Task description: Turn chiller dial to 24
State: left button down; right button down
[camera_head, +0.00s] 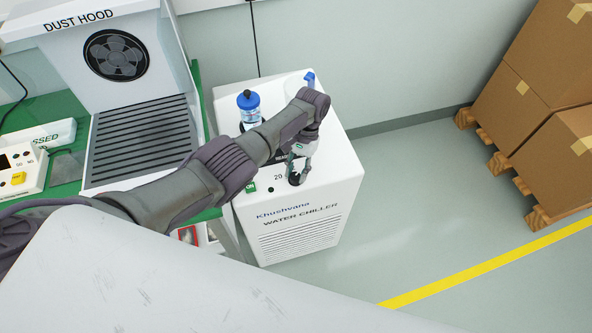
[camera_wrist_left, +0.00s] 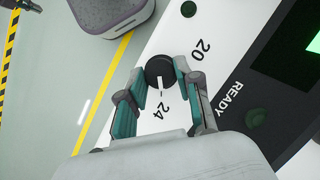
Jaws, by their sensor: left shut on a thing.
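The water chiller (camera_head: 300,215) is a white box standing on the floor in the middle of the head view. Its dial (camera_wrist_left: 159,69) is a round black knob with a white pointer line, on the top panel beside a display. In the left wrist view the pointer lines up with the tick at the printed 24 (camera_wrist_left: 163,110). The printed 20 (camera_wrist_left: 202,49) lies up and to the right. My left gripper (camera_wrist_left: 160,74) is shut on the dial, one teal-grey finger on each side. In the head view my left gripper (camera_head: 298,170) hides most of the dial.
The dust hood (camera_head: 118,60) and a green bench (camera_head: 68,171) are at the left. Cardboard boxes on pallets (camera_head: 538,85) stand at the right. The floor between is clear, crossed by a yellow line (camera_head: 490,262).

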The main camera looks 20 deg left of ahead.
pick_arm(q)
jog(key=shift+d+m+y, duration=0.1)
jog(key=shift+m+y, duration=0.2)
jog(key=shift+m, duration=0.5)
jog(key=c, duration=0.8)
grip_release()
jog(key=v, duration=1.2)
jog(key=shift+s+d, duration=0.1)
jog(key=shift+s, duration=0.05)
